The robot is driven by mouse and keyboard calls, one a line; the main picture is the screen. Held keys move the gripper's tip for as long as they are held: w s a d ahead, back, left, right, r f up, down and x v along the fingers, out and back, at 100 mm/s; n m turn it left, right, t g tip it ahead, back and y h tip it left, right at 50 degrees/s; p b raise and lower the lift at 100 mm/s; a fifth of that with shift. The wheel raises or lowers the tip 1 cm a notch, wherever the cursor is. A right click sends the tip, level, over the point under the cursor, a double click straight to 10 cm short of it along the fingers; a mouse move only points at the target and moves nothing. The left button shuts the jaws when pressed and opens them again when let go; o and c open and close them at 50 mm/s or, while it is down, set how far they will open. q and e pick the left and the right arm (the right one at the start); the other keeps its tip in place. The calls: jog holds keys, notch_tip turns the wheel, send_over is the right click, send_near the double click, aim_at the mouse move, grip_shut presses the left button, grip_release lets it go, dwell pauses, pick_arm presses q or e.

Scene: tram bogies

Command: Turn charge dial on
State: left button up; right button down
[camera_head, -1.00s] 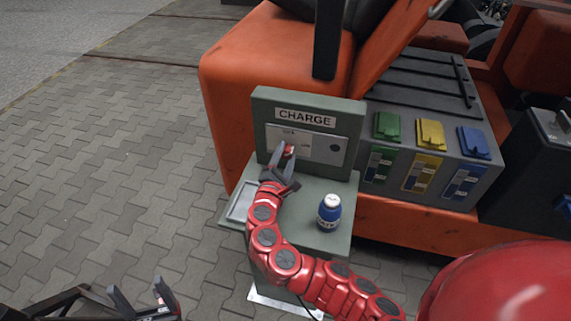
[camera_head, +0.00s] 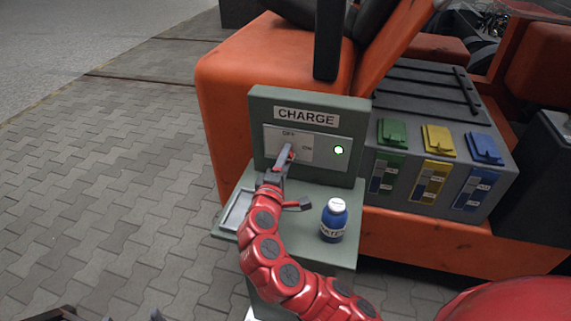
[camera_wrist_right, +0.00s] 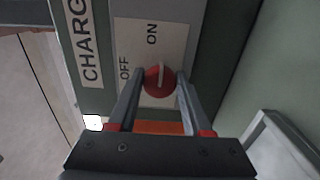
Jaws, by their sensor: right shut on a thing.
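The charge dial (camera_wrist_right: 160,80) is a round red knob with a white line. In the right wrist view the line points up towards the ON label (camera_wrist_right: 152,33), with the OFF label (camera_wrist_right: 125,68) to its left. My right gripper (camera_head: 288,154) reaches the charge panel (camera_head: 312,98) and is shut on the dial, one finger on each side. The round lamp (camera_head: 339,150) on the panel glows green. Only small dark parts of my left gripper (camera_head: 155,315) show at the bottom edge of the head view, so its state is unclear.
A blue bottle (camera_head: 333,222) with a white cap stands on the green shelf (camera_head: 313,194) below the panel. A tray (camera_head: 236,211) lies on the shelf's left. Green, yellow and blue boxes (camera_head: 438,140) sit at right on the grey unit. Paving on the left is clear.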

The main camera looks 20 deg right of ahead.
dwell(0.4)
jog(key=shift+c, duration=1.7)
grip_release()
jog(key=p+v, duration=0.1)
jog(key=v, duration=1.5)
jog(key=shift+s+a, duration=0.2)
jog(key=shift+a, duration=0.05)
jog(key=shift+s+a, duration=0.15)
jog(key=shift+s, duration=0.25)
